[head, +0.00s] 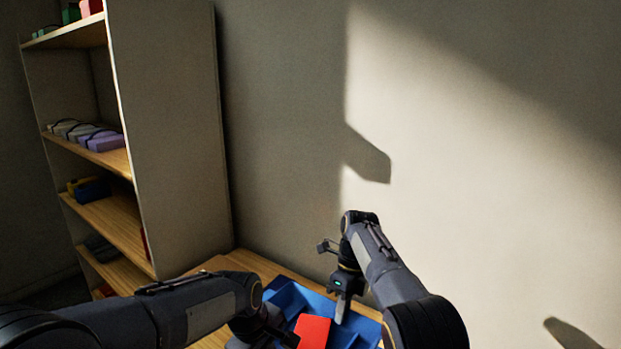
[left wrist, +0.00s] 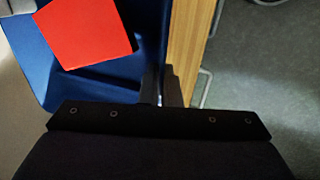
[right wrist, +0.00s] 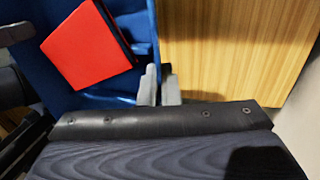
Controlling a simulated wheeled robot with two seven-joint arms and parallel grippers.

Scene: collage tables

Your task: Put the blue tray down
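The blue tray (head: 284,297) is at the bottom of the head view, over the wooden table, with a red block (head: 312,330) in it. The tray also shows in the left wrist view (left wrist: 30,50) and the right wrist view (right wrist: 35,65). My right gripper (head: 342,308) is at the tray's right part; in the right wrist view its fingers (right wrist: 158,88) are close together at the tray wall. My left gripper (left wrist: 160,88) is at the tray's near left side, its fingers dark and close together at the edge. Whether the tray touches the table is hidden.
The wooden table (head: 255,262) stands against a plain wall, with bare top beside the tray (right wrist: 225,50). A shelf unit (head: 170,130) at the left holds several coloured things, including a purple one (head: 104,142). My arms cover the tray's near side.

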